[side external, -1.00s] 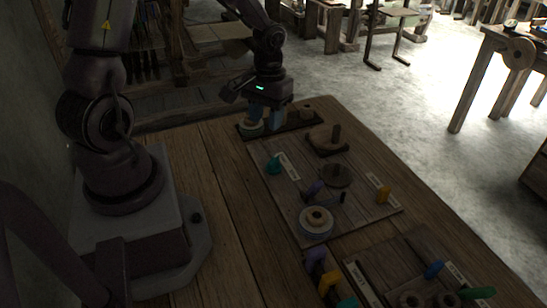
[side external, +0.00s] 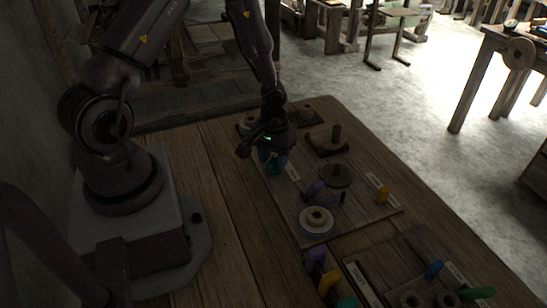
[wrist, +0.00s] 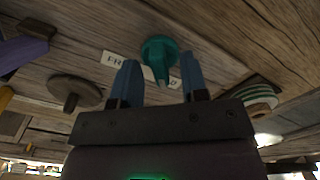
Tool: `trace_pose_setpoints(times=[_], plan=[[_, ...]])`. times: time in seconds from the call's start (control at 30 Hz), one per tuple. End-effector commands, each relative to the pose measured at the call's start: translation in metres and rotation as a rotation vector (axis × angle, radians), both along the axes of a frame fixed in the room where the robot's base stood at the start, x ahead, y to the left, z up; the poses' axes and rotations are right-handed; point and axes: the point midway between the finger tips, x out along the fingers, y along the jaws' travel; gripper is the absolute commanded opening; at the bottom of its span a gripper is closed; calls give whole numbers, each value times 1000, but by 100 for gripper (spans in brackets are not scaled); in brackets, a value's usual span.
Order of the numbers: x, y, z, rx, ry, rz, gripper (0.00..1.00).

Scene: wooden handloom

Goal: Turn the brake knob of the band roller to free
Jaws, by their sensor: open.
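A teal knob (wrist: 160,50) with a narrow pointer sits on the wooden board (side external: 365,213). In the wrist view it lies between and just beyond the two blue fingers of my gripper (wrist: 160,64), which is open and empty. A pale label strip (wrist: 113,61) lies behind the knob; the knob and a finger cover part of it, and I cannot read it fully. In the side view my gripper (side external: 271,160) points down over the teal knob (side external: 273,169), whose top it partly hides. I cannot tell whether the fingers touch it.
A wooden peg on a base (side external: 328,140) is behind. The bench left of the board is clear.

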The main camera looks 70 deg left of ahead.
Motion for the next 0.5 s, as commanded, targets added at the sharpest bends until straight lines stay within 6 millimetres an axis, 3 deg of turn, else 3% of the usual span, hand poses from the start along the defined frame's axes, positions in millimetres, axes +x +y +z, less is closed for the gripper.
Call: trace_pose_setpoints(times=[0.33, 0.5], plan=[[0, 0, -5, 0, 0, 0, 40], [0, 0, -4, 0, 0, 0, 4]])
